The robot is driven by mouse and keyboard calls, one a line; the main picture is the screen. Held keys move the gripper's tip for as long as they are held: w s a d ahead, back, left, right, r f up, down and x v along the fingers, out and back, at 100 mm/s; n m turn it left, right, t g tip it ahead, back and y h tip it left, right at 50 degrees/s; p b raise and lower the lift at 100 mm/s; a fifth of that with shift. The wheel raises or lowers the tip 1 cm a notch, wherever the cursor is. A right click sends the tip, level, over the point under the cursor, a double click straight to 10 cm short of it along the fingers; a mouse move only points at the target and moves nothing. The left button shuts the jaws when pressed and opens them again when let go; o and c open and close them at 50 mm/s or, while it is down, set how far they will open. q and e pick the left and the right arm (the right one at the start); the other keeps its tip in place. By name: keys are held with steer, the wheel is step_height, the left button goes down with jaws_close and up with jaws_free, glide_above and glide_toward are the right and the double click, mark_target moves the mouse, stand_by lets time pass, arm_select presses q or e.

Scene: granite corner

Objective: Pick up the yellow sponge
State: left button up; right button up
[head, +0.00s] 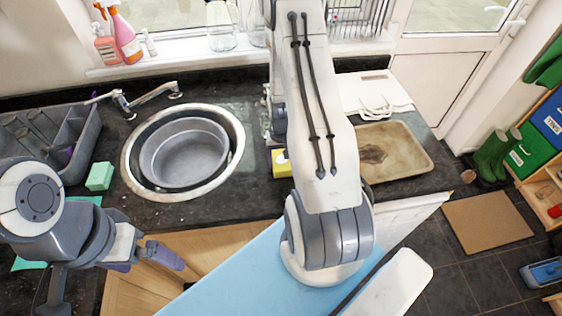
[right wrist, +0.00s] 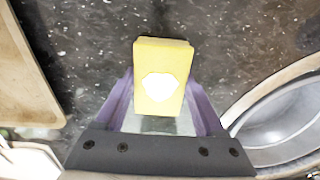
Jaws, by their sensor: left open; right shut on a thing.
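The yellow sponge (head: 281,163) shows on the dark granite worktop to the right of the round sink, partly covered by my right arm. In the right wrist view the sponge (right wrist: 160,60) is a yellow block with a pale patch on its face. My right gripper (right wrist: 160,98) is shut on it, with a purple finger along each side. I cannot tell whether it touches the worktop. In the head view my right arm hides most of that gripper. My left gripper (head: 160,257) is open and empty at the lower left, in front of the worktop edge.
A sink with a grey basin (head: 184,153) lies left of the sponge; a shallow tan tray (head: 410,157) lies right. A green sponge (head: 100,176), a dish rack (head: 75,135) and a tap (head: 150,97) stand at left. Bottles (head: 124,38) stand on the windowsill.

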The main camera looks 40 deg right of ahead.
steer(key=shift+r+b, duration=0.35)
steer(key=shift+r, duration=0.35)
steer(key=shift+s+d+r+b, duration=0.15)
steer(key=shift+r+b, duration=0.15)
steer(key=shift+r, duration=0.35)
steer(key=shift+w+d+r+b, duration=0.1)
steer(key=shift+r+b, duration=0.2)
steer(key=shift+r, duration=0.3)
steer(key=s+d+r+b, duration=0.2)
steer(key=s+d+r, duration=0.4)
steer(key=s+d, duration=0.1)
steer(key=shift+s+d+r+b, duration=0.3)
steer(key=shift+d+r+b, duration=0.1)
steer(key=shift+d, duration=0.3)
